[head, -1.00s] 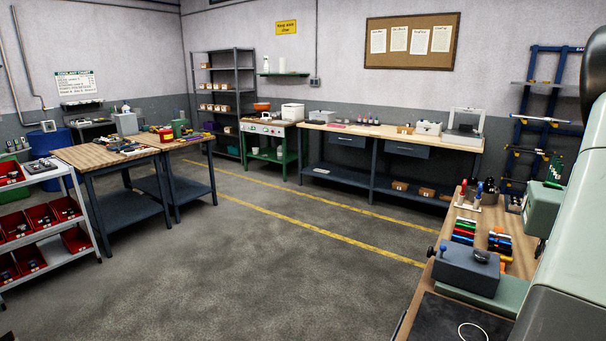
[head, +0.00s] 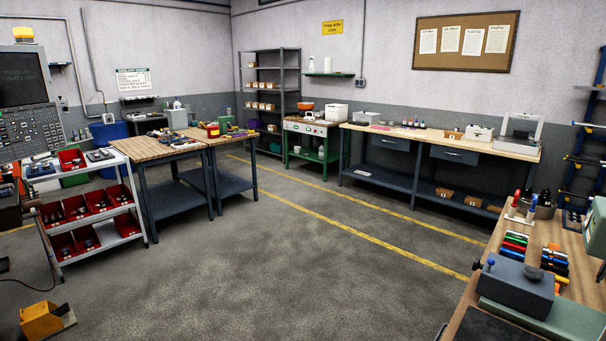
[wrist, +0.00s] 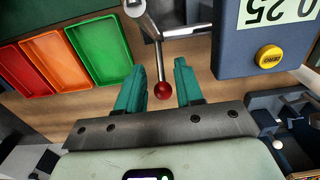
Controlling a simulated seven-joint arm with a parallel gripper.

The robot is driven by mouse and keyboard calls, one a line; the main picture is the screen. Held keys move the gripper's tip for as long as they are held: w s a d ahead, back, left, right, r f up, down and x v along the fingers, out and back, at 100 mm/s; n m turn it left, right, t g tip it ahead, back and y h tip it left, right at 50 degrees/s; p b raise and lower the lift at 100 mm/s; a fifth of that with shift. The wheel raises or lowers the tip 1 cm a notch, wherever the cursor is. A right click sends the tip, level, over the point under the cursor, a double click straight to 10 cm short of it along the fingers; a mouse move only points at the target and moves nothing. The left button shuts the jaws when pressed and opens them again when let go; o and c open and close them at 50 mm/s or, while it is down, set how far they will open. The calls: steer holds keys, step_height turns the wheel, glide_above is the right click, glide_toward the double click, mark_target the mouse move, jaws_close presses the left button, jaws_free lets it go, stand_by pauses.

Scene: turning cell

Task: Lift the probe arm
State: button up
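In the wrist view, a thin metal rod with a red ball (wrist: 163,90) at its end comes down from a metal cylinder (wrist: 135,8) at the top. It looks like the probe arm, though I cannot be sure. My gripper (wrist: 160,80) has two teal fingers, spread open. The red ball shows between them in the picture, with a gap on each side. I cannot tell whether it lies at fingertip depth. A dark blue box (wrist: 232,50) with a digital display (wrist: 277,10) and a yellow button stands to the right. The head view does not show my gripper.
Red, orange and green trays (wrist: 100,50) lie left of the rod on a wooden top. A dark fixture (wrist: 285,120) is at lower right. In the head view, a red-bin cart (head: 85,220) and workbenches (head: 165,150) stand around clear floor.

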steer(key=shift+r, duration=0.15)
step_height(320, 180, up, 9)
stand_by(0.9)
steer(key=w+a+r+n+t, duration=0.1)
steer(key=w+a+r+n, duration=0.6)
steer(key=a, duration=0.4)
steer(key=w+a+r+n+t, duration=0.2)
steer(key=w+a+r+n, duration=0.4)
steer(key=w+a, duration=0.4)
steer(key=s+a+r+n+t, duration=0.1)
steer(key=s+a+r+n, duration=0.2)
steer(key=a+n, duration=0.4)
steer(key=s+a+r+n+t, duration=0.1)
steer(key=s+a+r+n, duration=0.2)
steer(key=a+n, duration=0.4)
steer(key=a, duration=0.4)
steer(key=shift+s+a+n+t, duration=0.2)
steer(key=shift+s+n+t, duration=0.1)
